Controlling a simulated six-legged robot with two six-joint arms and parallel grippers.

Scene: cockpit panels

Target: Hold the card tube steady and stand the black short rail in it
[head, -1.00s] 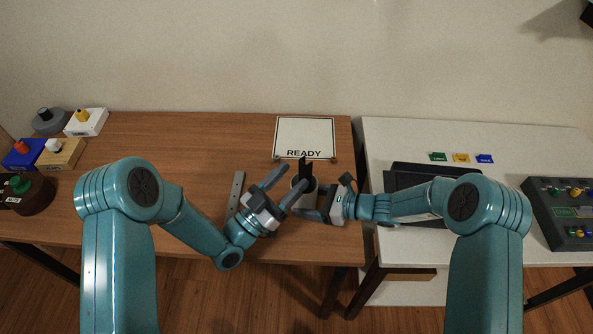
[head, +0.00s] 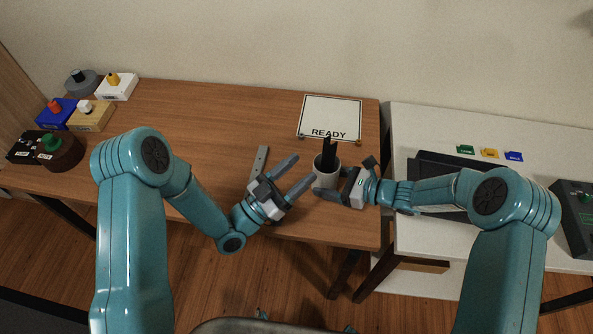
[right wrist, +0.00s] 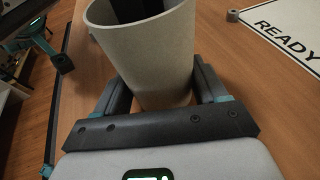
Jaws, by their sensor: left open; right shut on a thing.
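The pale card tube (head: 325,180) stands upright near the front right of the brown table. The black short rail (head: 328,152) is in the tube, upright, with its upper part above the rim; its lower end is hidden. My right gripper (head: 334,185) is shut on the tube from the right. In the right wrist view the tube (right wrist: 150,55) sits between the fingers (right wrist: 160,88), and a dark part of the rail (right wrist: 135,8) shows at its mouth. My left gripper (head: 306,169) is open and empty just left of the tube, one fingertip close to its wall.
A grey flat bar (head: 259,163) lies left of my left gripper. A READY board (head: 330,115) lies behind the tube. Coloured knob boxes (head: 90,115) stand at the far left. A white table (head: 440,122) with a black tray (head: 425,160) is at the right. The table's middle is clear.

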